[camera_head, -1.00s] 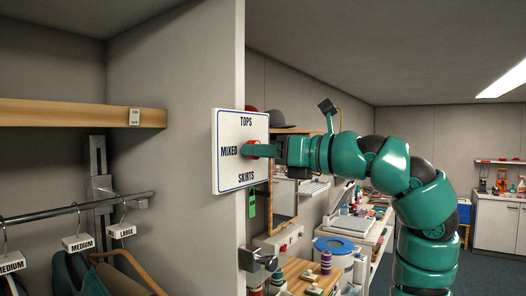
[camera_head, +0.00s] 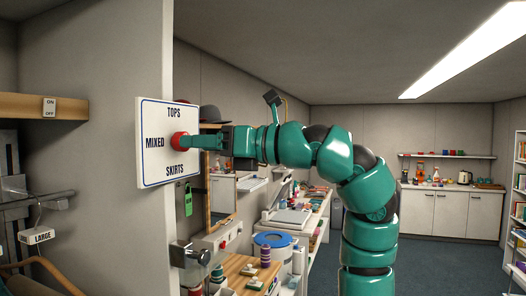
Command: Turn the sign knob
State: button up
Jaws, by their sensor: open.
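The white sign (camera_head: 155,170) with a dark blue border is fixed on the edge of the grey wall panel at left. It reads TOPS at the top, MIXED at left and SKIRTS at the bottom. The red round sign knob (camera_head: 178,141) sits at its right middle. My gripper (camera_head: 195,142) is open, to the right of the knob, with its fingertips at or very close to it. I cannot tell whether they touch the knob. The far finger is hidden, and the knob's pointer is too small to make out.
A wooden shelf (camera_head: 30,106) and a hanging rail with size tags (camera_head: 37,235) stand at left. Below the sign are a metal latch (camera_head: 186,254) and a green tag (camera_head: 188,199). A cluttered workbench (camera_head: 240,270) runs along the wall behind. Open floor (camera_head: 425,265) lies at right.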

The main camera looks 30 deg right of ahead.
jog(key=b+v, duration=0.4)
jog(key=v, duration=1)
jog(key=shift+s+d, duration=0.1)
